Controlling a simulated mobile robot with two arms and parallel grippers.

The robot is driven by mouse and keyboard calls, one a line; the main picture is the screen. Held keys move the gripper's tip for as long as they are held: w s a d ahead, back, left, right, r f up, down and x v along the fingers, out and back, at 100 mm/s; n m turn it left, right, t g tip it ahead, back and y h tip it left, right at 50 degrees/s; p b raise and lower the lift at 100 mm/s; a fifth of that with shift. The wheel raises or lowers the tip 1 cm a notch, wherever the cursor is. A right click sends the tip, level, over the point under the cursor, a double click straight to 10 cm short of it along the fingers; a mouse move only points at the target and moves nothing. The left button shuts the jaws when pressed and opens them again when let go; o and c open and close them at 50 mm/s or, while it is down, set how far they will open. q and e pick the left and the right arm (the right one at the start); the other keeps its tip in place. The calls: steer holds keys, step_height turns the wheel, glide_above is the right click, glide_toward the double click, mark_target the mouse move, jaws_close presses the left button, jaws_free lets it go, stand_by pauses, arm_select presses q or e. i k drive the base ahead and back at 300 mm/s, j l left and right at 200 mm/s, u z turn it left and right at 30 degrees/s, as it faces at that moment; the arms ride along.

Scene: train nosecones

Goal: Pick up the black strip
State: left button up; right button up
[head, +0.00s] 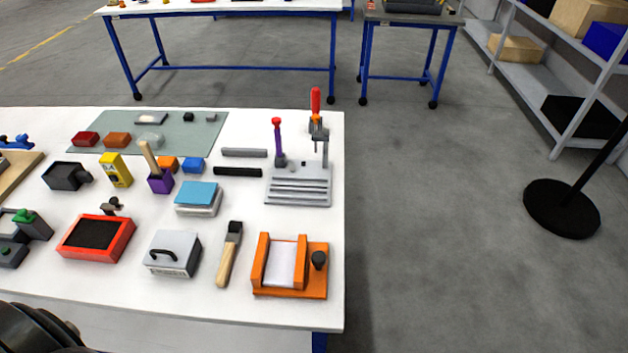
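The black strip (238,172) lies flat on the white table, just in front of a similar grey strip (244,153). It is left of the grey clamp fixture and right of the small blue block, apart from both. No gripper shows in the head view. A dark rounded part at the bottom left corner seems to be mine, but no fingers are visible there.
On the white table (200,286) stand a grey clamp fixture (299,190) with upright handles, a blue-topped stack (198,193), a purple holder (160,182), a brush (230,255) and an orange fixture (290,284). The floor to the right is clear up to a black stand (561,209).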

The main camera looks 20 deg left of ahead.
mark_target(217, 171)
steer(key=u, duration=0.3)
steer(key=i+l+u, duration=0.1)
steer(key=u, duration=0.3)
steer(key=i+l+u, duration=0.1)
steer(key=l+u, duration=0.5)
steer(key=u, duration=0.2)
steer(key=l+u, duration=0.4)
steer(key=i+j, duration=0.05)
steer(key=j, duration=0.05)
